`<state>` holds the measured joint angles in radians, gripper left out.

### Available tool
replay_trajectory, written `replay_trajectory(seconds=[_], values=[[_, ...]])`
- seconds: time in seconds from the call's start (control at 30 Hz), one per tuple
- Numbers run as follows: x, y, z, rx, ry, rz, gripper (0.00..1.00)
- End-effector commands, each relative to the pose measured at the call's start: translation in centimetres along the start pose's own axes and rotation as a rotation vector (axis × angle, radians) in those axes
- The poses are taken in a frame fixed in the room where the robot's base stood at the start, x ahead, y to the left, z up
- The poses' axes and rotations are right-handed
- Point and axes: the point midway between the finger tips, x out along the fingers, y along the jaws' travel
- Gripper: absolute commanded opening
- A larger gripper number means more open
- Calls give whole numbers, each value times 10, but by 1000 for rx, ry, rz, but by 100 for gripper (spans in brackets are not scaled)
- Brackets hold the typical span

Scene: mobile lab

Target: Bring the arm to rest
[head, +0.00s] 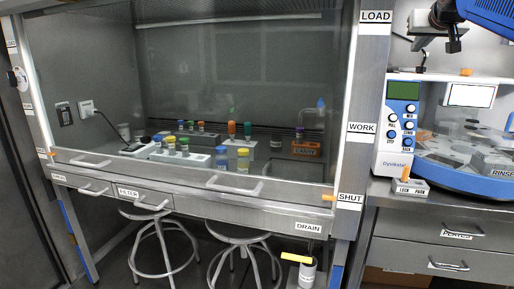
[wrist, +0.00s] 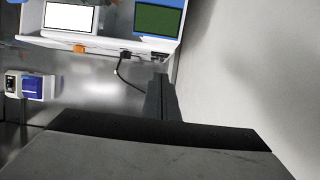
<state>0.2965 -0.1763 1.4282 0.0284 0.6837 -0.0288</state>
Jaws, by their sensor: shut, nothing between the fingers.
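My gripper (head: 453,46) hangs at the top right of the head view, with my blue arm link beside it. It is in the air above the bench with the white and blue machine (head: 404,125). In the wrist view my gripper (wrist: 162,84) shows as dark fingers close together, shut and empty. Beyond them the machine's green screen (wrist: 159,18) and white panel (wrist: 70,16) show at the top. The fingers appear apart from the machine.
A fume hood with a glass sash (head: 240,80) fills the left and middle; capped vials and racks stand inside. Its label post (head: 362,130) stands left of the machine. A small LOCK box (head: 410,188) sits at the bench's front. Two stools (head: 160,235) stand below the hood.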

Motion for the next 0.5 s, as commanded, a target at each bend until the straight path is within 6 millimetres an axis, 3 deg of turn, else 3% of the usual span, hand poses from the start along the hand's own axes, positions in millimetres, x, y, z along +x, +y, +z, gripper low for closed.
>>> replay_trajectory(seconds=[0.27, 0.5], values=[[-10, -13, 37, -7, -55, -19, 0], [-25, -28, 89, -18, -127, -43, 0]])
